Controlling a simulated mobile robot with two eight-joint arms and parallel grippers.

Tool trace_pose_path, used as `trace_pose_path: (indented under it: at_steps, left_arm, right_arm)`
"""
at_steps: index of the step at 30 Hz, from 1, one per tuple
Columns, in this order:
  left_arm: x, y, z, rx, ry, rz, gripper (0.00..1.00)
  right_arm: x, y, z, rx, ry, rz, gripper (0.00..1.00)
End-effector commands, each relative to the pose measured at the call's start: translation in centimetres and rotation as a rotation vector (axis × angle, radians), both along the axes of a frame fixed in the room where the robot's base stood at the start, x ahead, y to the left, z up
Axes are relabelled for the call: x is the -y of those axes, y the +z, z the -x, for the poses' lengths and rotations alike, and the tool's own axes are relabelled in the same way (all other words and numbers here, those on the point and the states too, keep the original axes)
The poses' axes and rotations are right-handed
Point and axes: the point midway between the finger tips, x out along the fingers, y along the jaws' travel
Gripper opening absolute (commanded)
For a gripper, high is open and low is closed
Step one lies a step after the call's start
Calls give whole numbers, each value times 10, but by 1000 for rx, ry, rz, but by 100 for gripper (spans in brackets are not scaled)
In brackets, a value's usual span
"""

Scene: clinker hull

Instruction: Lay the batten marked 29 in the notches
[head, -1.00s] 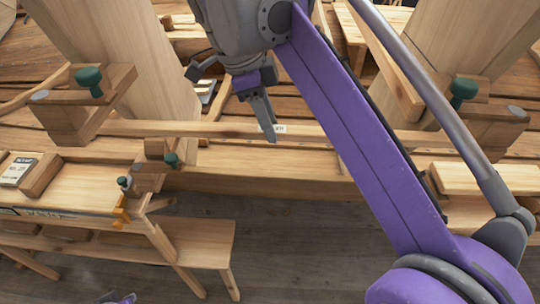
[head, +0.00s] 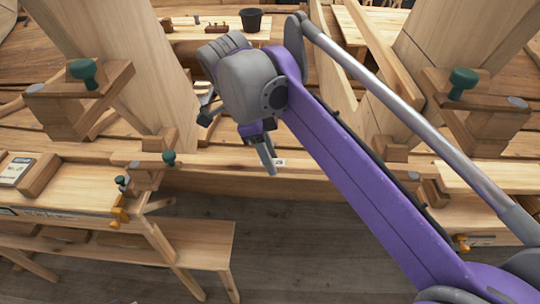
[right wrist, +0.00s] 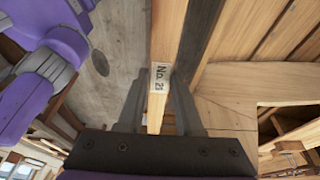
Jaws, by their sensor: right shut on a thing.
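My right gripper (head: 267,158) is shut on a long pale wooden batten, its white label (head: 279,162) just right of the fingers. In the right wrist view the batten (right wrist: 165,40) runs between both fingers (right wrist: 160,98). Its label (right wrist: 160,76) there starts "No. 2"; the last digit looks like 1 but is too small to be sure. In the head view the batten lies level along the front of the structure, and its ends are hard to make out. I cannot tell whether it touches any notches. My left gripper is not clearly in view.
Wooden blocks with green knobs stand at left (head: 84,92) and right (head: 466,100). A smaller green-knobbed clamp (head: 168,160) is at the left of the batten. A bench (head: 205,240) stands lower left. Bare floor (head: 290,245) lies in front. A black bucket (head: 251,19) is behind.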

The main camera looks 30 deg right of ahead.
Motion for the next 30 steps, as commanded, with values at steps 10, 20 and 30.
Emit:
trace_pose_path:
  at_steps: [10,20,30]
  left_arm:
    - [0,-1,0,-1,0,0,0]
    - [0,3,-2,3,0,0,0]
    - [0,17,-10,19,0,0,0]
  right_arm:
    - [0,-1,0,0,0,0,64]
    - [-5,19,-4,1,1,0,64]
    - [-23,88,-15,2,1,0,64]
